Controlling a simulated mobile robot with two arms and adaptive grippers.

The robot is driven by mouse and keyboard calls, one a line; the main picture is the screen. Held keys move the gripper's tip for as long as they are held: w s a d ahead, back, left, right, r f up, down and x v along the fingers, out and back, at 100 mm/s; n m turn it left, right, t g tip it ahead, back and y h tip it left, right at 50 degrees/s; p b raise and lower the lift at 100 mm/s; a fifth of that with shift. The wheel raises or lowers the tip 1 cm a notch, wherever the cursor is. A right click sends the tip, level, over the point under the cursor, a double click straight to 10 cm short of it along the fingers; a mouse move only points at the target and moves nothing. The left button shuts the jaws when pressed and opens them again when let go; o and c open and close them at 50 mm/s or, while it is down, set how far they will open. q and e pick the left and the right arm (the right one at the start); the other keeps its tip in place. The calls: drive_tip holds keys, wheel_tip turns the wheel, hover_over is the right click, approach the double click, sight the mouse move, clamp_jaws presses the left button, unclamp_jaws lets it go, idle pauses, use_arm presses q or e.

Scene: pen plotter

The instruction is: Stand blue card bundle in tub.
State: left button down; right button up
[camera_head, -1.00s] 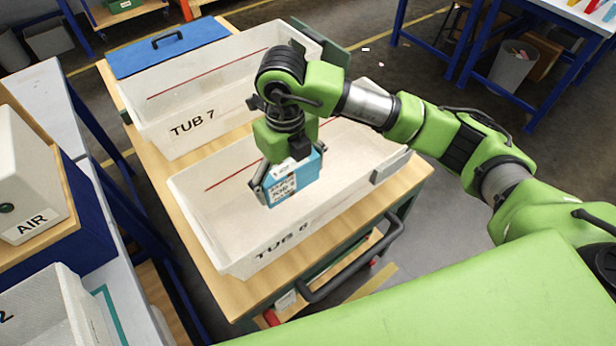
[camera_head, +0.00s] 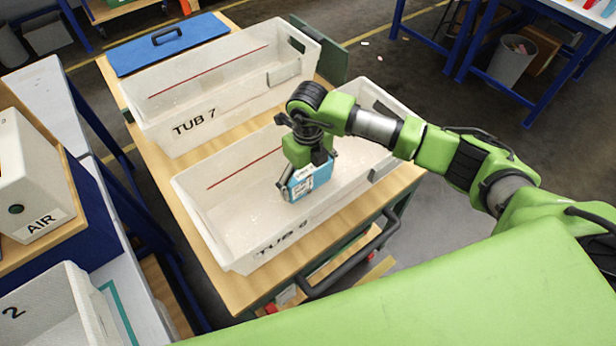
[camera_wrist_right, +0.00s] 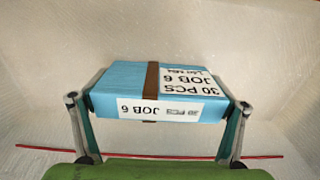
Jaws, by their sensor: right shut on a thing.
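The blue card bundle (camera_head: 311,179) has a white label reading JOB 6 and a brown band; it also shows in the right wrist view (camera_wrist_right: 117,76). My right gripper (camera_head: 306,185) is shut on its two ends, with a finger at each side in the right wrist view (camera_wrist_right: 159,110). The bundle is inside the outline of the white tub marked TUB 6 (camera_head: 225,240). Its lower edge is close to the tub floor; I cannot tell whether it touches. The tub looks otherwise empty, with a red line on its far wall. My left gripper is not in view.
A second white tub, TUB 7 (camera_head: 160,125), stands behind on the same wooden cart top (camera_head: 170,185). A blue lid (camera_head: 160,55) lies beyond it. A box marked AIR (camera_head: 28,180) and another white tub (camera_head: 50,310) are at the left.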

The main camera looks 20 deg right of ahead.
drive_tip(key=shift+f, duration=0.15)
drive_tip(key=o, duration=1)
